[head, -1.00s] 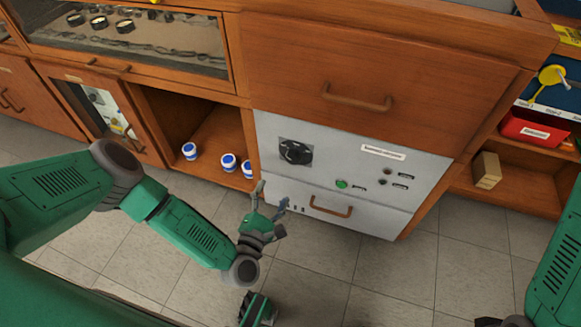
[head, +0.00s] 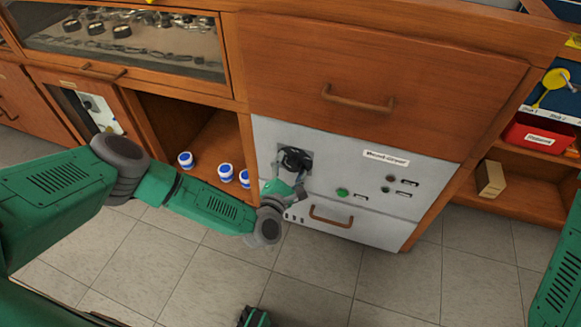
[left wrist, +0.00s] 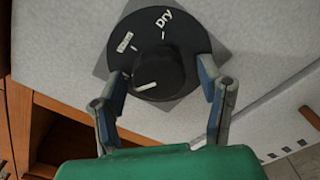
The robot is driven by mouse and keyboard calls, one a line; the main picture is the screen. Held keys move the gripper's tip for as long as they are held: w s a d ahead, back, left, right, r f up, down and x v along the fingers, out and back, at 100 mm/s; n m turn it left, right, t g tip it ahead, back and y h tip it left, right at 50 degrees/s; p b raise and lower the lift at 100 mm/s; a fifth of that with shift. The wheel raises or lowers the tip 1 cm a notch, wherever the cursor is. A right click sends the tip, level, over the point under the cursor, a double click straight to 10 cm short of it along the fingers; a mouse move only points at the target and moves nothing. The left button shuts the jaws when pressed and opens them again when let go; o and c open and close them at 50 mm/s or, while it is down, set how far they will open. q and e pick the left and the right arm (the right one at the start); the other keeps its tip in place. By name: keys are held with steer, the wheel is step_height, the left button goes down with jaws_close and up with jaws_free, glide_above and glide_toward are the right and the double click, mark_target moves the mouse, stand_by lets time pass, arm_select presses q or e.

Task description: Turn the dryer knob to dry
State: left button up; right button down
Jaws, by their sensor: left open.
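The dryer knob (head: 295,160) is a round black dial on the white front panel (head: 340,165). In the left wrist view the knob (left wrist: 158,58) shows a "Dry" label at its top, a second, unreadable label to the left of it, and a thick white mark near its lower edge. My left gripper (head: 290,172) is in front of the knob. In the left wrist view its open fingers (left wrist: 163,84) straddle the lower part of the knob, one on each side. I cannot tell whether the pads touch it.
A green button (head: 342,192) and small switches sit right of the knob. A drawer handle (head: 331,217) is below it. Blue-and-white jars (head: 226,174) stand in the open shelf to the left. A red box (head: 530,134) is on the right shelf.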

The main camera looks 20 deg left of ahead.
arm_select(q)
steer(key=shift+d, duration=0.2)
steer(key=shift+d+r, duration=0.1)
steer(key=c, duration=1.2)
steer(key=shift+o, duration=0.2)
arm_select(e)
steer(key=shift+d, duration=0.2)
arm_select(q)
steer(key=shift+s+a, duration=0.1)
steer(key=shift+a, duration=0.15)
arm_select(e)
steer(key=shift+a, duration=0.1)
